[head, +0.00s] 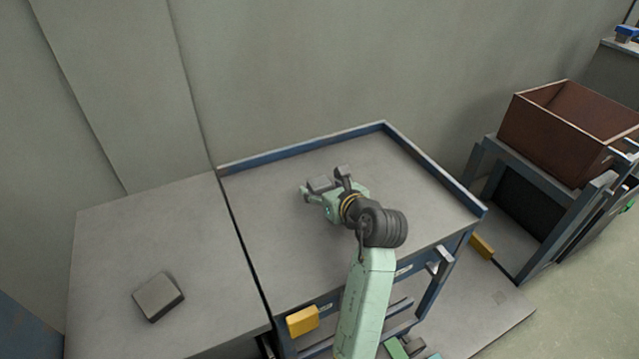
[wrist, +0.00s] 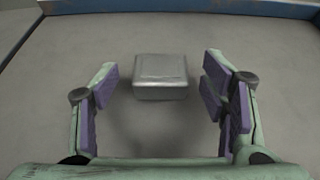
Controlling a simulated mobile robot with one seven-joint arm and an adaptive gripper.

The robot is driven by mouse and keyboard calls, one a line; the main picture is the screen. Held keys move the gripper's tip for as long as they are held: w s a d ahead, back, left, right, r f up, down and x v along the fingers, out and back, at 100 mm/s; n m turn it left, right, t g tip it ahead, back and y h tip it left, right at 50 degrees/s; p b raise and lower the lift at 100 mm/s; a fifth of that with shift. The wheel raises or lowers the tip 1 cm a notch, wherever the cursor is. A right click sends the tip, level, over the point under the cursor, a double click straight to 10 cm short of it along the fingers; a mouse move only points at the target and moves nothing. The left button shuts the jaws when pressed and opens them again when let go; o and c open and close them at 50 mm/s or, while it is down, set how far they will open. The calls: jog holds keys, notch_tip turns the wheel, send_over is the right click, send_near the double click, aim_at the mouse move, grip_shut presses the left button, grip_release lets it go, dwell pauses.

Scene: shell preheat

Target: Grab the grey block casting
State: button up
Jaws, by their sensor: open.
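A grey block casting (wrist: 160,76) with a flat, bevelled top lies in the wrist view, centred ahead of and between my finger pads. In the head view the block (head: 319,184) shows small between my fingers, on the blue-edged table. My gripper (head: 324,182) is open, its two purple-padded fingers spread left and right of the block with a gap on each side. No contact shows. How far the fingertips are above the tabletop I cannot tell.
A second grey block (head: 158,297) lies on the plain left table (head: 110,240). The blue-rimmed table (head: 270,235) is otherwise bare around my gripper, with a raised edge at the back. A rusty brown bin (head: 560,125) stands on a frame at right.

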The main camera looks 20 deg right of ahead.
jog(key=shift+w, duration=0.15)
jog(key=c, duration=1.3)
